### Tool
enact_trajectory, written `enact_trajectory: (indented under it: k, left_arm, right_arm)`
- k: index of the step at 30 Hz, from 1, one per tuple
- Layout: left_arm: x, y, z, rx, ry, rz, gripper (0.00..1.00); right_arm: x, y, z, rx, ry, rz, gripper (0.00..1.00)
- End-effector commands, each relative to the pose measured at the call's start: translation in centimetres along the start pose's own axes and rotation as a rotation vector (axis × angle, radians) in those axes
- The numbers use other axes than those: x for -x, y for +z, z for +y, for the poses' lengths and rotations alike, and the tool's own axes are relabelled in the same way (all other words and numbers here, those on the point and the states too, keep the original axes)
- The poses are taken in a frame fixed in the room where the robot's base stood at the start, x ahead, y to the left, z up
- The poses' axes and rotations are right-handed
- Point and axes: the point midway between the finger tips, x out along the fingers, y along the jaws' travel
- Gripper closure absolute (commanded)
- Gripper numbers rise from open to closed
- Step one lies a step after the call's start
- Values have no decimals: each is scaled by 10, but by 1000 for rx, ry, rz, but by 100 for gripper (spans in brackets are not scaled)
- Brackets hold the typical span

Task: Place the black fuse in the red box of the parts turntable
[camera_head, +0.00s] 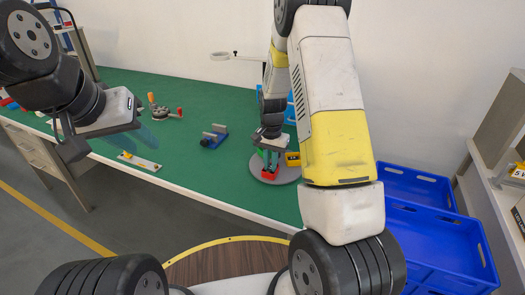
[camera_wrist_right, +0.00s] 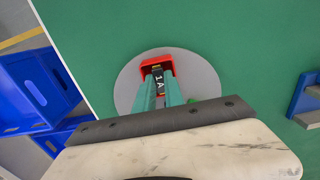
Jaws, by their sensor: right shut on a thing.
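The parts turntable (camera_head: 286,179) is a grey disc on the green bench; it also shows in the right wrist view (camera_wrist_right: 205,80). Its red box (camera_head: 270,175) is on the side nearest me and shows in the right wrist view (camera_wrist_right: 143,64). My right gripper (camera_head: 269,168) points down at the red box. In the right wrist view it is shut on the black fuse (camera_wrist_right: 158,79), which has white marking. The fuse's end overlaps the red box's opening; I cannot tell whether it touches the floor. My left gripper (camera_head: 137,138) is apart and empty over the bench's left part, fingers spread.
A board with a yellow part (camera_head: 138,161) lies near the front edge. Blue crates (camera_head: 430,240) stand at right. Green bench between fixture and turntable is clear.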

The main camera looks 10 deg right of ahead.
Motion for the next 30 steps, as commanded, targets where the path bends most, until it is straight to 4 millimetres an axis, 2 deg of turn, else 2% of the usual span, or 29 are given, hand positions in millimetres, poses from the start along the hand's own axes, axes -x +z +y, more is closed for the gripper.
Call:
enact_trajectory:
  k: [23,24,27,30]
  left_arm:
    - [0,0,0,0,0,0,69]
    - [0,0,0,0,0,0,69]
    - [0,0,0,0,0,0,69]
    - [0,0,0,0,0,0,69]
  right_arm:
    - [-12,0,0,0,0,-1,100]
    - [-12,0,0,0,0,0,79]
    - [-12,0,0,0,0,0,61]
    - [-11,0,0,0,0,0,61]
